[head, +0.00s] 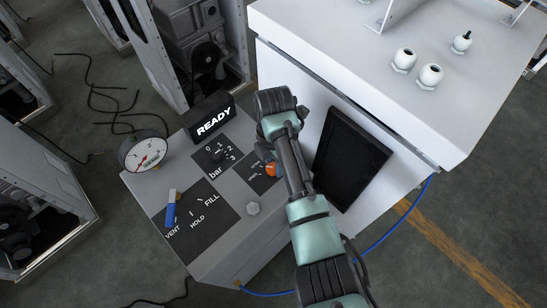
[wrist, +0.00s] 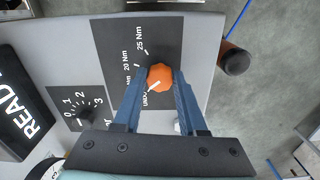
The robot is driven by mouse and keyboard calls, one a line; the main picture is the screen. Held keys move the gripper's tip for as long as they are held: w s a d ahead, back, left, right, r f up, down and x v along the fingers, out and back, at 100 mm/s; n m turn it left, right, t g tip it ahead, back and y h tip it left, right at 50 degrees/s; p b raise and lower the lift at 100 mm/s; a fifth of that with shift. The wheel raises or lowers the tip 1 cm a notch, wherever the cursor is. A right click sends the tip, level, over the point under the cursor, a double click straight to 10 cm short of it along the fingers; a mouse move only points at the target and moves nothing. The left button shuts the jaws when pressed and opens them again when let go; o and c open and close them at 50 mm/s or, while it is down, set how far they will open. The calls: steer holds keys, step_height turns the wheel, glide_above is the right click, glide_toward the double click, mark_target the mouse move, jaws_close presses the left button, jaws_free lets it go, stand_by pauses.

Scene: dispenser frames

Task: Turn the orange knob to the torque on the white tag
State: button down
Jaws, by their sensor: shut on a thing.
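The orange knob (wrist: 160,77) sits on a black dial plate (wrist: 118,45) on the grey console. In the wrist view my gripper (wrist: 160,74) has its two blue fingers on either side of the knob, shut on it. In the head view the knob (head: 271,170) peeks out beside my arm. I cannot make out a white tag in either view.
Left of the knob are a black bar selector (head: 217,154), a READY display (head: 213,122), a round gauge (head: 143,153) and a blue vent/hold/fill lever (head: 171,210). A white cabinet (head: 420,150) with a dark panel stands close right of my arm. A dark-capped cylinder (wrist: 235,59) is at the console edge.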

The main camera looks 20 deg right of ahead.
steer(key=m+p, duration=0.2)
steer(key=m, duration=0.3)
steer(key=shift+r+m+p, duration=0.15)
steer(key=shift+m+p, duration=0.15)
steer(key=m+p, duration=0.1)
steer(key=m, duration=0.4)
steer(key=shift+s+m+p, duration=0.15)
steer(key=shift+m+p, duration=0.25)
steer(key=shift+c, duration=2.3)
jaws_free()
step_height(320, 180, up, 13)
steer(key=shift+b, duration=0.35)
